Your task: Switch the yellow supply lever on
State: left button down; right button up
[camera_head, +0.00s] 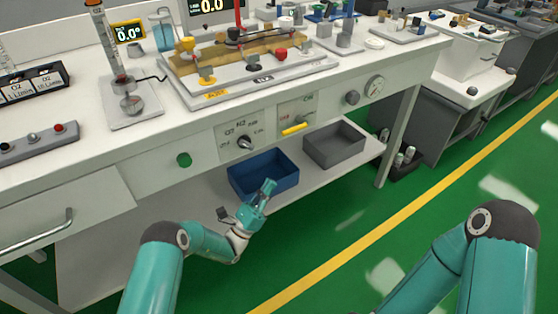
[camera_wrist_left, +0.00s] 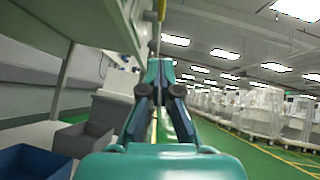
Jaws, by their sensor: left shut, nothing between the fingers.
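The yellow supply lever (camera_head: 294,129) is on the front panel of the bench, on a small plate with red and green lettering above it. It lies nearly level, its right end a little higher. In the left wrist view a yellow piece (camera_wrist_left: 162,10) at the top edge looks like the lever. My left gripper (camera_head: 269,186) is shut and empty, below and left of the lever, in front of the blue bin and apart from the panel. It also shows in the left wrist view (camera_wrist_left: 160,64). My right gripper is out of view; only my right arm shows.
A selector knob (camera_head: 244,143), a green button (camera_head: 184,160) and a gauge (camera_head: 375,87) sit on the same panel. A blue bin (camera_head: 250,190) and a grey bin (camera_head: 335,162) stand on the lower shelf. Green floor is free in front of the bench.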

aim_at(283, 134)
pick_arm(q)
jog(key=x, duration=0.4)
jog(key=a+r+x, duration=0.1)
jog(key=x, duration=0.2)
jog(key=b+x, duration=0.1)
jog(key=x, duration=0.3)
jog(key=shift+s+r, duration=0.1)
jog(key=shift+r, duration=0.95)
jog(key=r+p, duration=0.1)
jog(key=p, duration=0.1)
jog(key=r+g+p, duration=0.1)
jog(key=shift+s+a+r+m+y+p, duration=0.1)
jog(key=shift+a+r+m+y+p, duration=0.2)
jog(key=shift+a+p, duration=0.1)
jog(key=shift+r, duration=0.25)
jog(key=shift+f, duration=0.15)
